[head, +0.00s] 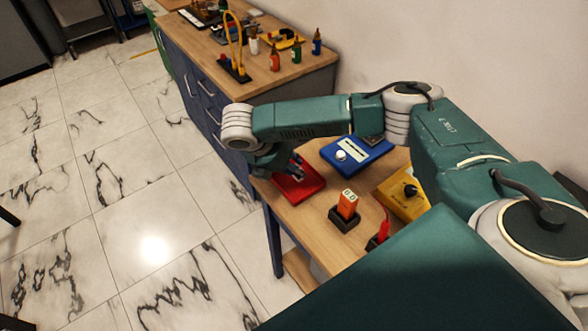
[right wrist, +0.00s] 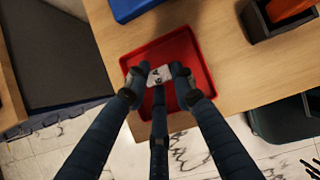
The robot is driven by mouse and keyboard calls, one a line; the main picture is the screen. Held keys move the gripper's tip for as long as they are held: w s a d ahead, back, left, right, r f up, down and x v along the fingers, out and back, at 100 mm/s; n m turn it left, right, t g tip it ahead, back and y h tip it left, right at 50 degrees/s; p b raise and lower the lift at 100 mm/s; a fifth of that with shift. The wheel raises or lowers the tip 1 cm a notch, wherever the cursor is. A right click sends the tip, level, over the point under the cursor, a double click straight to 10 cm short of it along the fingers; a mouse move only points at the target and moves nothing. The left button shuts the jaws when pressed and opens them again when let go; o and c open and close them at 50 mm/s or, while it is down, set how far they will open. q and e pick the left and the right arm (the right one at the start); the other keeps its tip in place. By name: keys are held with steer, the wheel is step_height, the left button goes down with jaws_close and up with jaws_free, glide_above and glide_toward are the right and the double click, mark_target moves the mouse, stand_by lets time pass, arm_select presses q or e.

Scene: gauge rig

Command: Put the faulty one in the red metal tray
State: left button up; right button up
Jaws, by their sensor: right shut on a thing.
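The red metal tray (head: 312,186) lies near the front left corner of the wooden table. My right gripper (head: 297,168) is at the tray. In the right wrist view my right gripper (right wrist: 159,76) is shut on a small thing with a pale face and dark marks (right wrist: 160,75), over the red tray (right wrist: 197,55). Its sides are mostly hidden by the fingers, and I cannot tell whether it touches the tray floor. An orange meter (head: 347,201) with a pale display stands in a black holder (head: 344,221). My left gripper is not in view.
A blue device (head: 357,152) with a white knob and a yellow device (head: 403,195) with a dark knob stand on the table. A red item (head: 384,228) is partly hidden by my arm. A bench (head: 213,52) with bottles and tools is behind. Bare wood lies between tray and holder.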

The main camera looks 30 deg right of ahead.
steer(key=shift+f, duration=0.85)
steer(key=shift+f, duration=0.1)
steer(key=o, duration=1.1)
steer(key=shift+c, duration=0.2)
steer(key=b+v, duration=0.1)
steer(key=v, duration=1.1)
steer(key=shift+b, duration=0.3)
